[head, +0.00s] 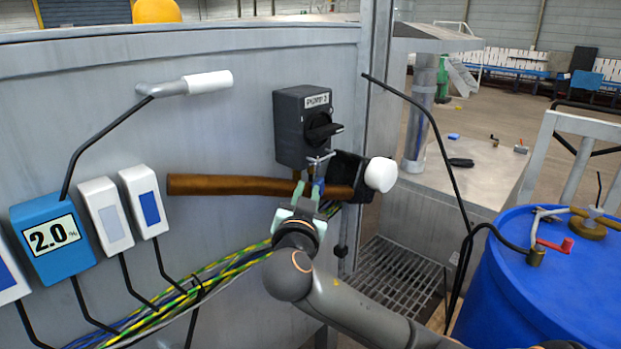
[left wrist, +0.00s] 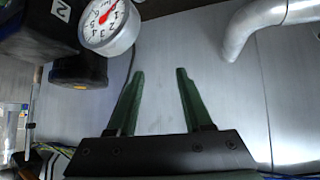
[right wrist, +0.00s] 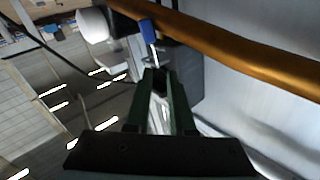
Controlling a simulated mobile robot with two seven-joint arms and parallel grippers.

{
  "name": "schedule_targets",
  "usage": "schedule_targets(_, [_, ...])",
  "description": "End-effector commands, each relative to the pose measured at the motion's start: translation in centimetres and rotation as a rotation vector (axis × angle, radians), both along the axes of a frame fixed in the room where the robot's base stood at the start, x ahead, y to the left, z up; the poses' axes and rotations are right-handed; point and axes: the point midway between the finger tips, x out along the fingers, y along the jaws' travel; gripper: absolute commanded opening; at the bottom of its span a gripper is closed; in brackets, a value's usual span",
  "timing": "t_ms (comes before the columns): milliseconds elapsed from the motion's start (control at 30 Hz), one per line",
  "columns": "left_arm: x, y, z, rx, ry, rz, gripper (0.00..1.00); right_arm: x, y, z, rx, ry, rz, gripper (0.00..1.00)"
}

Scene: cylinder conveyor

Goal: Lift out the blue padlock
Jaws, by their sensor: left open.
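The blue padlock (right wrist: 148,27) shows in the right wrist view as a small blue body with a thin silver piece running towards my fingertips. In the head view its blue (head: 319,187) is just visible under the silver switch part, in front of the hammer. My right gripper (head: 309,188) has its fingers right there; in the right wrist view its tips (right wrist: 157,76) are close together beside the silver piece. I cannot tell whether they grip it. My left gripper (left wrist: 158,75) is open and empty before the grey panel; it is not in the head view.
The hammer's wooden handle (head: 230,185) crosses the panel below the grey PUMP 2 switch box (head: 300,125). A bent lever (head: 190,86) and a gauge (left wrist: 108,25) are near my left gripper. Cables (head: 190,300) run below. A blue drum (head: 560,270) stands at right.

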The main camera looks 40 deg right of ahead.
Motion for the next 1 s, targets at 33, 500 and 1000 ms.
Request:
schedule_targets(33, [0.0, 0.0, 0.1, 0.0, 0.0, 0.0, 0.5, 0.7, -0.9, 0.2, -0.005, 0.002, -0.005, 0.22])
schedule_targets(500, [0.0, 0.1, 0.6, 0.001, 0.0, 0.0, 0.5, 4.9, -5.4, 0.0, 0.001, 0.002, 0.001, 0.22])
schedule_targets(1000, [0.0, 0.1, 0.6, 0.002, 0.001, -0.001, 0.5, 5.0, -5.6, 0.0, 0.0, 0.002, 0.002, 0.03])
